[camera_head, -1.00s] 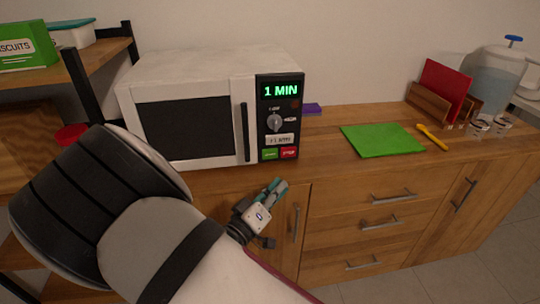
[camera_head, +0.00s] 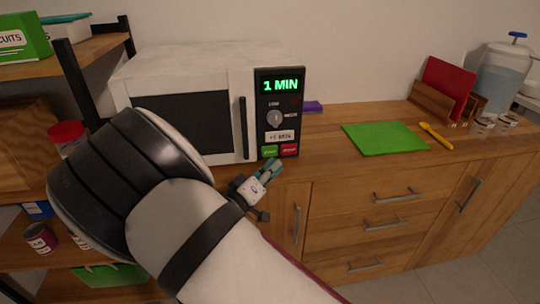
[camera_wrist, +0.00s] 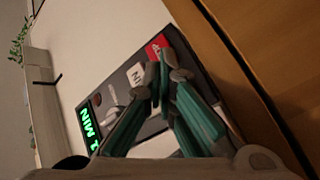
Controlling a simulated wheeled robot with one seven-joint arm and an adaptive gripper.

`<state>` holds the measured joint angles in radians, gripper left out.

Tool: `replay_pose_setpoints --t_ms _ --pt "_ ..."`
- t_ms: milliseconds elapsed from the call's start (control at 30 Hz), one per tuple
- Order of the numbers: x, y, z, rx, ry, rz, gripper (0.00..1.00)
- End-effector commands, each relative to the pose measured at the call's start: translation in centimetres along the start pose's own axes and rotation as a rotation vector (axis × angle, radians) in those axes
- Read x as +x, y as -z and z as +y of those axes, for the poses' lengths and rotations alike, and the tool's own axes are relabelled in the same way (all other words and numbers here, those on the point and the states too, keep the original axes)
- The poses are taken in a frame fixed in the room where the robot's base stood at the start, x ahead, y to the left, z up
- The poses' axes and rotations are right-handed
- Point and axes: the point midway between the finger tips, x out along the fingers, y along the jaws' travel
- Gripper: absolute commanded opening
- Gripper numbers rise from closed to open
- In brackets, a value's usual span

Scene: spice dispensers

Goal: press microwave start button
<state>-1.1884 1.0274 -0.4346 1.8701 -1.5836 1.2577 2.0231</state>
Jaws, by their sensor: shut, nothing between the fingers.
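The white microwave (camera_head: 215,68) stands on the wooden counter with its door closed. Its black control panel (camera_head: 292,101) shows "1 MIN" in green, a round dial and a white button. A green button (camera_head: 269,152) and a red button (camera_head: 289,150) sit at the panel's bottom. My gripper (camera_head: 273,166) is shut and empty, its teal fingers just below and in front of the green button. In the wrist view my gripper (camera_wrist: 160,82) covers the green button, while the red button (camera_wrist: 156,46) shows beside the fingertips. I cannot tell whether the tips touch the panel.
A green mat (camera_head: 385,137) and a yellow utensil (camera_head: 436,135) lie on the counter to the right. A wooden holder with a red board (camera_head: 448,88) and a water dispenser (camera_head: 502,80) stand farther right. Shelves (camera_head: 95,50) are at the left.

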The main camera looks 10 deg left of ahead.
Motion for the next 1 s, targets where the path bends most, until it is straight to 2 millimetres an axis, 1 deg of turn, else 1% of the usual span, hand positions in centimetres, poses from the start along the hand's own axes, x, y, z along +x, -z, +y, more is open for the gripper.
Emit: replay_pose_setpoints --t_ms 33,233,1000 --pt "0.37 0.14 -0.38 0.003 0.0 0.0 0.0" --pt "0.93 0.66 -0.73 0.0 0.001 0.0 0.0" --pt "0.98 0.73 -0.72 0.0 0.0 0.001 0.0"
